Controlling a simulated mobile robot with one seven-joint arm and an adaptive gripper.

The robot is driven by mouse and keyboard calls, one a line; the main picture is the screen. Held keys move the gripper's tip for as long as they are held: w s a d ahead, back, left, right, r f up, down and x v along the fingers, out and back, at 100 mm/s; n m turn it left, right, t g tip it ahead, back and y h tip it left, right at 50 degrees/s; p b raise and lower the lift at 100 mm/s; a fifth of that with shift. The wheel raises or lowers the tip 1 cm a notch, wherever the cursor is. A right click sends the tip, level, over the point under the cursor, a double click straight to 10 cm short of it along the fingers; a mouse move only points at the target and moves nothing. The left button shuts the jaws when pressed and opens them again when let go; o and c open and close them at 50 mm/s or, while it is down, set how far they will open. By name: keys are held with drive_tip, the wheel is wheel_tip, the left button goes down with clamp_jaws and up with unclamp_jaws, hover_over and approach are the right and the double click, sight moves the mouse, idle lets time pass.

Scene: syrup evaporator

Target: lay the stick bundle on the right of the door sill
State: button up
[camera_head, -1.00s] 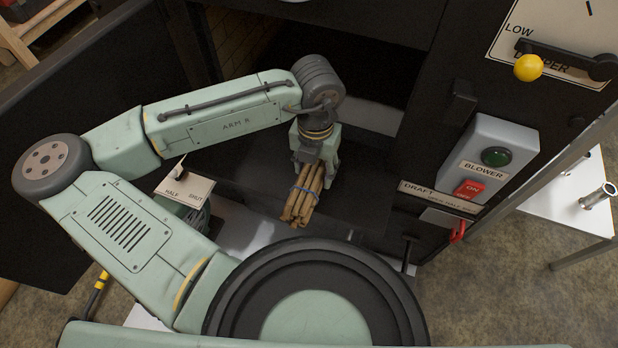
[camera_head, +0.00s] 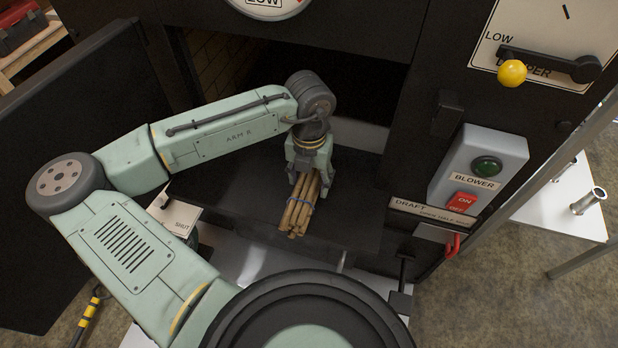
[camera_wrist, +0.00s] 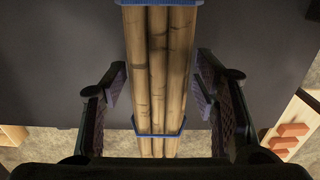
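The stick bundle (camera_head: 299,212) is several light brown sticks tied with blue bands. It lies on the dark door sill (camera_head: 235,205), right of the sill's middle, with its near end towards the front edge. In the wrist view the bundle (camera_wrist: 158,75) runs up the middle of the picture over the dark sill (camera_wrist: 60,70). My gripper (camera_head: 308,180) is at the bundle's far part, fingers spread on either side. In the wrist view a narrow gap shows between the bundle and each finger of my gripper (camera_wrist: 160,98). The sill directly under the bundle is hidden.
The open black door (camera_head: 80,170) stands at left. At right are the blower box (camera_head: 478,170), the draft label (camera_head: 430,212), a red handle (camera_head: 452,245) and the damper lever's yellow knob (camera_head: 512,73). The firebox opening (camera_head: 365,90) is behind my gripper. The sill's left part is bare.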

drive_tip(key=o, duration=0.3)
wheel_tip(320, 180, up, 8)
drive_tip(key=shift+f, duration=0.25)
idle(0.3)
drive_tip(key=shift+s, duration=0.1)
